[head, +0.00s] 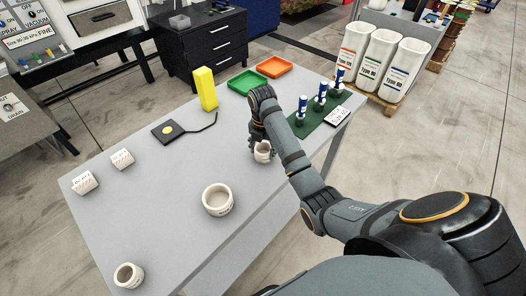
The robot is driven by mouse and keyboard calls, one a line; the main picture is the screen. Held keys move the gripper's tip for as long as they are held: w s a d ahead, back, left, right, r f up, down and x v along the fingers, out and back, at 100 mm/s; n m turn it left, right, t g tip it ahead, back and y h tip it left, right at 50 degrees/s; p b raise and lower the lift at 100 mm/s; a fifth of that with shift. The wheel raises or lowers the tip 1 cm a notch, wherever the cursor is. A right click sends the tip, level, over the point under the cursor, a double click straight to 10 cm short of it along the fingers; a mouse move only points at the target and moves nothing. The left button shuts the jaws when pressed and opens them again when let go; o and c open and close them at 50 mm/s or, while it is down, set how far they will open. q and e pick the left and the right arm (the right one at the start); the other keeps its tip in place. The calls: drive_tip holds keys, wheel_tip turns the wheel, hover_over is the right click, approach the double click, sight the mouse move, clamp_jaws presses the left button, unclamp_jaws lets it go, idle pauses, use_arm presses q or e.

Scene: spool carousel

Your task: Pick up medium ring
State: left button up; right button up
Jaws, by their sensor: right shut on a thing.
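My right gripper (260,139) reaches down over the middle of the grey table and is shut on a white ring (263,154). The gripper hides part of this ring, and I cannot tell whether its bottom touches the table. A larger white ring (218,201) stands upright near the table's front, left of the gripper. Another white ring (129,276) stands at the near left corner. Two white pieces with printed labels, one (84,182) and another (122,159), lie tilted at the left side. My left gripper is not in view.
On the table (165,210) are a yellow block (205,90), a black pad (184,130) with a cable, a green tray (246,83) and an orange tray (274,67). A green mat (312,122) holds blue-and-white bottles right of my arm. The table's left middle is clear.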

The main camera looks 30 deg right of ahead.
sight(263, 144)
wheel_tip(263, 144, up, 3)
drive_tip(key=shift+w+p, duration=0.1)
drive_tip(key=shift+p, duration=0.55)
drive_tip(key=s+d+r+p, duration=0.6)
drive_tip(key=s+d+r, duration=0.2)
drive_tip(key=d+r, duration=0.2)
drive_tip(key=shift+d+p, duration=0.3)
drive_tip(key=shift+d, duration=0.35)
drive_tip(key=shift+s, duration=0.2)
